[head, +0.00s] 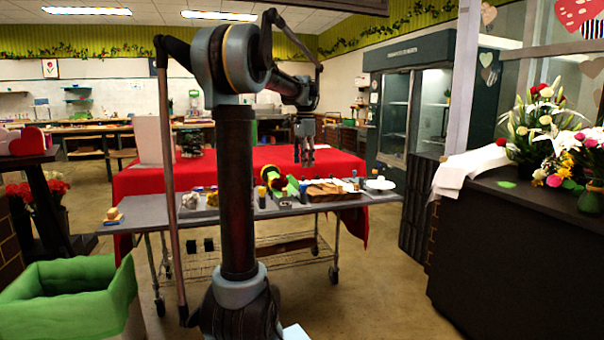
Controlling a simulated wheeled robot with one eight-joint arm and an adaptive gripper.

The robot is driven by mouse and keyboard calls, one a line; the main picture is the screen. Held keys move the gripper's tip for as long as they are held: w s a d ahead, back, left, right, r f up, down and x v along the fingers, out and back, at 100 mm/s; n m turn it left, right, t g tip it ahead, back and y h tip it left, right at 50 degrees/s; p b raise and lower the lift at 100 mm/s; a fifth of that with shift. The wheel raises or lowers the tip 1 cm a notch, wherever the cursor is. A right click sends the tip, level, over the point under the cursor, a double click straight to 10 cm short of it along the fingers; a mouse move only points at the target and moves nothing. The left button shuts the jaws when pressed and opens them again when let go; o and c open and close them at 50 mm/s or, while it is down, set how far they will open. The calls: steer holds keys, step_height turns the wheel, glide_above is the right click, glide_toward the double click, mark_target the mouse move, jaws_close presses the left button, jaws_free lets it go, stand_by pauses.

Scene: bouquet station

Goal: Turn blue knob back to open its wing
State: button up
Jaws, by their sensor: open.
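My gripper (304,158) points down above the metal cart (378,196), over the items near its right half. Its two fingers look apart, with nothing visible between them. I cannot make out a blue knob or its wing for certain at this size. A small bluish upright piece (303,187) stands on the cart below my gripper. Whether either belongs to the knob, I cannot tell. My arm hides part of the cart's left half.
A white plate (380,184) lies at the cart's right end. A red-covered table (135,181) stands behind. A dark counter (520,250) with bouquets is at right, a green-lined bin (70,290) at front left. Floor right of the cart is clear.

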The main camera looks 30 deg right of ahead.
steer(key=shift+r, duration=1.35)
